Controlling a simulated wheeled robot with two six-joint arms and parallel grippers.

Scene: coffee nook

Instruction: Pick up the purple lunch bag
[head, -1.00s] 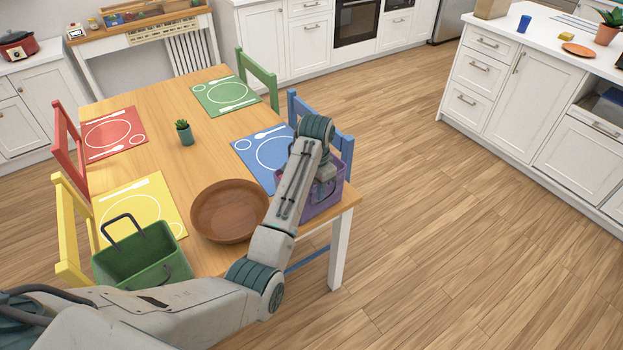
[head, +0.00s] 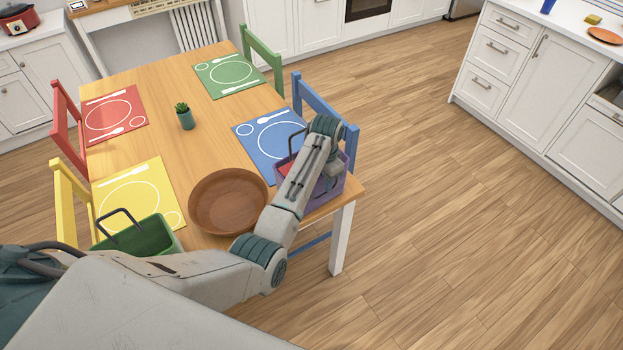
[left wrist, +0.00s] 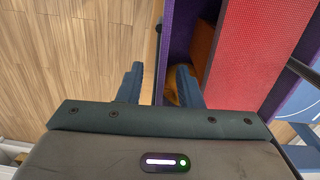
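The purple lunch bag (head: 325,191) stands on the near right corner of the table, partly hidden behind my left arm. Its dark handle and something red inside show beside the arm. My left gripper is over the bag, its fingertips hidden in the head view. In the left wrist view the gripper (left wrist: 160,84) is open, with its two blue-grey fingers apart. The bag's purple wall (left wrist: 182,30) reaches toward the gap; the right finger is on the bag's inner side, the left one outside over the floor. A red box (left wrist: 255,50) lies in the bag. My right gripper is not in view.
A brown bowl (head: 228,203) stands just left of the bag, near my left forearm. A green bag (head: 150,240) is at the table's near left. A blue placemat (head: 262,135) and a blue chair (head: 318,102) are behind the purple bag. The floor right of the table is clear.

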